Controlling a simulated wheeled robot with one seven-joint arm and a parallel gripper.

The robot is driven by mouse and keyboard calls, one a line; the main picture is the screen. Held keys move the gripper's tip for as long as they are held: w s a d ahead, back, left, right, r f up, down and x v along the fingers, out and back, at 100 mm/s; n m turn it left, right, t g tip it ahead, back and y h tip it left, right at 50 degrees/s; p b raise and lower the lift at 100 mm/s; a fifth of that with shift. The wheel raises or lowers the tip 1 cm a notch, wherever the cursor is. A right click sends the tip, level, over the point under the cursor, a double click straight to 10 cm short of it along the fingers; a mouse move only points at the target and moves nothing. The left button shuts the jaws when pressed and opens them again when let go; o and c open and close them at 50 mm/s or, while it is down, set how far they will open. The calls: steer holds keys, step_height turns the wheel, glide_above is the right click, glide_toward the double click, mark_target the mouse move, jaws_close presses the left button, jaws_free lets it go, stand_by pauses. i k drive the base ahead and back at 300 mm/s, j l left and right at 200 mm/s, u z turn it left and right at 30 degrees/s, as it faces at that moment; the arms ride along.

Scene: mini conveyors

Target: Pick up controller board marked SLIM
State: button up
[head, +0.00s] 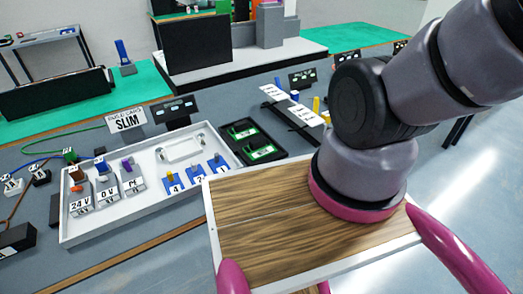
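Two green controller boards, a farther one (242,130) and a nearer one (262,151), lie in a black two-part holder (280,152) just right of the white tray. Their white labels are too small to read, so I cannot tell which is marked SLIM. A white card (127,121) reading SLIM stands behind the white tray. My gripper is not in view; my arm rises at the right and leaves the picture at the upper right edge.
The white tray (78,238) holds grey blocks labelled 24 V and 0 V, several blue numbered pieces and a clear part. A dark display (174,111) stands behind it. Cables and small blocks lie at left. More labelled holders (300,120) stand to the right of the boards.

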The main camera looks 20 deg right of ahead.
mark_target(243, 130)
steer(key=l+u, duration=0.55)
steer(key=u, duration=0.15)
steer(key=l+u, duration=0.35)
